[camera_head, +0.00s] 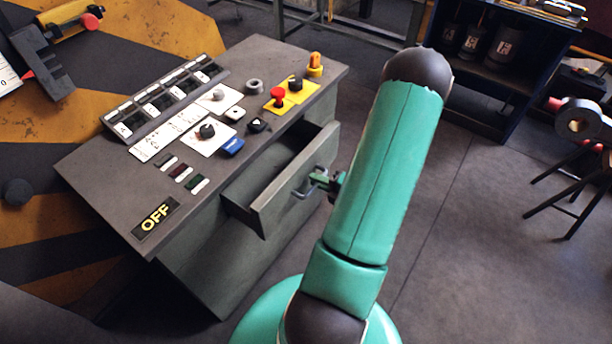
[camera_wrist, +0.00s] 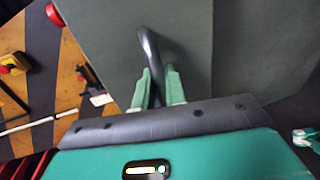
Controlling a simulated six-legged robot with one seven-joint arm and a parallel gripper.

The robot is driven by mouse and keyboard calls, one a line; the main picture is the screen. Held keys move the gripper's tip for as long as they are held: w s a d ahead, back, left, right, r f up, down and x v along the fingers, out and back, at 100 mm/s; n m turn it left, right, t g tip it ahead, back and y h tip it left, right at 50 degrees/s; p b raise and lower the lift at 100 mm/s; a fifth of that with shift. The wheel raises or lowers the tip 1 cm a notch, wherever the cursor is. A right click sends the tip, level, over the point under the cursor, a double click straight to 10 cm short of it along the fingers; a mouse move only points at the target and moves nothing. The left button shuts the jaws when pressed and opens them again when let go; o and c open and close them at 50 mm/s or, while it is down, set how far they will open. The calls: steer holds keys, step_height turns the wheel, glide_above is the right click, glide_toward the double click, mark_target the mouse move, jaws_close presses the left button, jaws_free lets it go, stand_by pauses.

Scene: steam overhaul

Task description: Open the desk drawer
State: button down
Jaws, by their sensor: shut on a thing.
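The desk (camera_head: 95,185) is a grey control desk with a sloped top, at the left of the head view. Its drawer (camera_head: 290,190) is pulled partway out toward my arm, and its dark inside shows from above. My gripper (camera_head: 322,181) is at the drawer's front and is shut on the metal bar handle (camera_head: 304,192). In the wrist view the dark curved handle (camera_wrist: 150,50) passes between the two green fingers of my gripper (camera_wrist: 158,88). The drawer's front panel fills much of that view. My arm hides the floor behind it.
The desk top carries several knobs, a red button (camera_head: 277,95) and an OFF label (camera_head: 155,217). A dark shelf (camera_head: 490,80) with canisters stands at the back right. A stool-like stand (camera_head: 570,190) is at the far right. The floor (camera_head: 470,240) right of my arm is clear.

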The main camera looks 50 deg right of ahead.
steer(key=f+v, duration=0.2)
steer(key=v, duration=0.7)
steer(key=shift+s, duration=0.2)
steer(key=shift+r, duration=0.1)
steer(key=c, duration=1.5)
jaws_free()
steer(key=shift+c, duration=0.2)
steer(key=shift+s, duration=0.15)
steer(key=v, duration=1.3)
steer(key=shift+s, duration=0.3)
steer(key=shift+r, duration=0.1)
